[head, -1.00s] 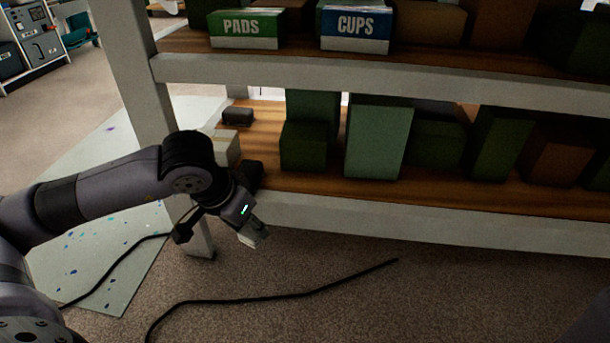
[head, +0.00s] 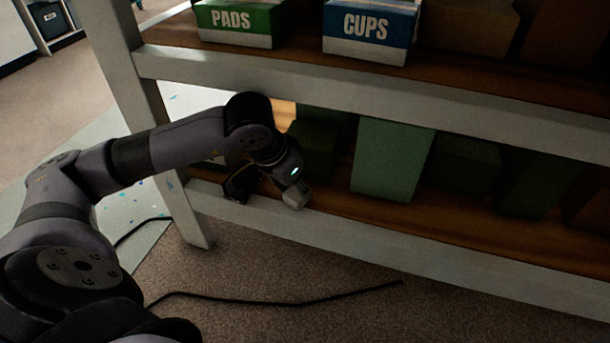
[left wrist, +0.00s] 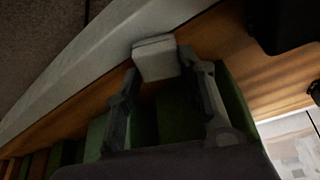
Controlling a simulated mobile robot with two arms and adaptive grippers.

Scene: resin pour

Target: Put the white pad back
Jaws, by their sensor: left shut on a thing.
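The white pad (left wrist: 155,60) is a small pale block. In the left wrist view it sits between the tips of my left gripper (left wrist: 163,72), which is shut on it. In the head view my left gripper (head: 289,183) and the pad (head: 297,198) are at the front edge of the lower shelf (head: 335,228). I cannot tell whether the pad touches the shelf. A green and white box labelled PADS (head: 236,22) stands on the upper shelf, above and left of the gripper. My right gripper is not in view.
A blue and white CUPS box (head: 368,30) stands right of the PADS box. A pale green box (head: 392,160) and several darker boxes fill the lower shelf. A white post (head: 196,225) carries the shelves at the left. A black cable (head: 300,302) lies on the carpet.

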